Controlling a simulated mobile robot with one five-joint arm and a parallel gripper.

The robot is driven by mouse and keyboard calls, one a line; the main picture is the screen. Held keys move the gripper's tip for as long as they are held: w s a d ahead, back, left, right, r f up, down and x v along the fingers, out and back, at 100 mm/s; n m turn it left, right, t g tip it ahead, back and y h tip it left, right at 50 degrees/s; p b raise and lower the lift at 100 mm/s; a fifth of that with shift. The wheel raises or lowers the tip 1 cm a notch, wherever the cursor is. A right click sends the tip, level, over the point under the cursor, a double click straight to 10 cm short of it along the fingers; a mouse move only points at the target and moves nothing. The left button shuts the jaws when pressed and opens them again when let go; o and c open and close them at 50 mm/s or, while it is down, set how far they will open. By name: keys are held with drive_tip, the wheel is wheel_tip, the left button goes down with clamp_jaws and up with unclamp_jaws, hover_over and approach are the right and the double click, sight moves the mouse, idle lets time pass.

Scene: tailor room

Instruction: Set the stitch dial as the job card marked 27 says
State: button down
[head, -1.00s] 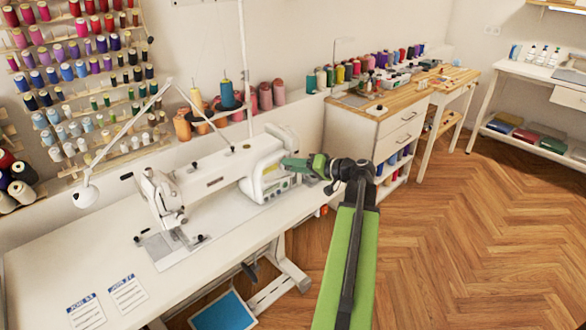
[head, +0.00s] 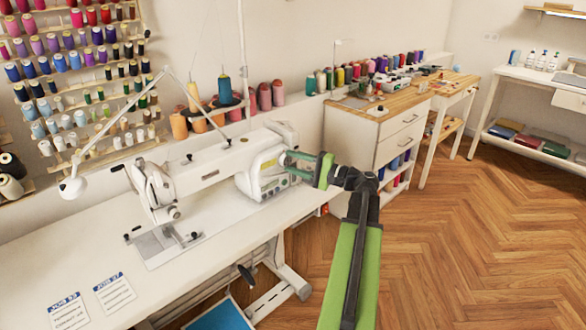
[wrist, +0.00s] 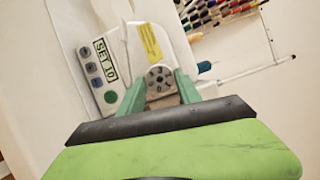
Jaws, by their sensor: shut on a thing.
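The white sewing machine (head: 215,165) stands on its table, with a control panel on its right end. In the wrist view the round dark stitch dial (wrist: 160,80) sits on the panel between the green fingers of my gripper (wrist: 160,88). The fingers are shut on the dial.
Another job card (head: 68,312) lies left of it. Several buttons (wrist: 93,67) line the panel beside the label. A lamp arm and thread stand (head: 225,100) rise behind the machine. A drawer cabinet (head: 375,130) stands to the right. The wooden floor on the right is clear.

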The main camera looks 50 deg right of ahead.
drive_tip(key=shift+f+m+t+b, duration=0.1)
drive_tip(key=shift+m+t+b, duration=0.25)
drive_tip(key=shift+m, duration=0.25)
drive_tip(key=c, duration=0.8)
unclamp_jaws()
drive_tip(key=shift+c, duration=0.2)
